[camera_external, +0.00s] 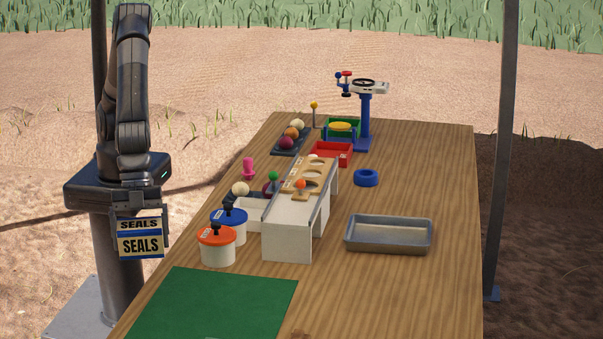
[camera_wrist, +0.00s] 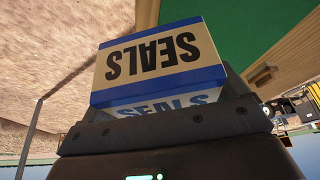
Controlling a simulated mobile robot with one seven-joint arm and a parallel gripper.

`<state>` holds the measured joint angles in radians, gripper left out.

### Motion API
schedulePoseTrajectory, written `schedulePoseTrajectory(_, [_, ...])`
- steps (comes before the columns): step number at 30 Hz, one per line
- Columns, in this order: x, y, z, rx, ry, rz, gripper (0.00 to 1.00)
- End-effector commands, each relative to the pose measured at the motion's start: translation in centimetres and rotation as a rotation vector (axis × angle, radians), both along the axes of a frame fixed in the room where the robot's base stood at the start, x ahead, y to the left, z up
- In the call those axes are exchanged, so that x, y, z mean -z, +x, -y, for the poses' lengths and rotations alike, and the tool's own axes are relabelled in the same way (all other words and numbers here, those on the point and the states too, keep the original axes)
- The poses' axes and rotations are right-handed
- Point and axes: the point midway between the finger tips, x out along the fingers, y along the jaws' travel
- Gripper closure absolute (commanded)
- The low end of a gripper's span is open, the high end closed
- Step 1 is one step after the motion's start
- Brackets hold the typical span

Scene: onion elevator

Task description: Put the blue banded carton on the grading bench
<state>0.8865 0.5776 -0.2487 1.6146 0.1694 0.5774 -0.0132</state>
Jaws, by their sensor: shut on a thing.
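The blue banded carton (camera_external: 141,245) is tan with blue bands and the word SEALS. My gripper (camera_external: 141,213) is shut on it and holds it in the air to the left of the bench, beside my arm's column. In the wrist view the carton (camera_wrist: 160,60) fills the middle, with the gripper (camera_wrist: 170,120) gripping its near end; its lettering is upside down there. The wooden grading bench (camera_external: 420,300) stands to the right, with a green mat (camera_external: 215,305) on its near left part. The mat also shows in the wrist view (camera_wrist: 240,25).
Orange-lidded (camera_external: 217,247) and blue-lidded (camera_external: 229,225) tubs stand behind the mat. A pale sloped chute (camera_external: 285,238) is beside them, and a grey metal tray (camera_external: 388,235) lies to the right. The mat looks clear. A post (camera_external: 500,150) stands at the bench's right edge.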

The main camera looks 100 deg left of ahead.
Motion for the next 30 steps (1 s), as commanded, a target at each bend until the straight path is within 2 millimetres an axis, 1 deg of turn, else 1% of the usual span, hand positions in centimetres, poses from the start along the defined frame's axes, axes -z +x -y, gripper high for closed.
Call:
schedulePoseTrajectory(1, [0.6,1.1,-0.2,-0.006,0.000,0.000,0.41])
schedulePoseTrajectory(9, [4.3,7.2,-1.1,-0.006,-0.001,-0.001,0.41])
schedulePoseTrajectory(12, [5.4,8.9,-1.3,-0.004,-0.001,-0.001,0.41])
schedulePoseTrajectory(15, [6.0,10.1,-1.5,-0.004,-0.002,-0.001,0.41])
schedulePoseTrajectory(20, [6.6,10.6,-1.5,-0.001,-0.001,0.000,0.41])
schedulePoseTrajectory(23, [7.8,10.6,-1.5,-0.001,0.000,0.000,0.41])
schedulePoseTrajectory(27, [9.9,10.6,-1.6,-0.002,0.001,-0.001,0.41])
schedulePoseTrajectory(30, [10.3,10.6,-1.5,-0.002,-0.001,0.001,0.41])
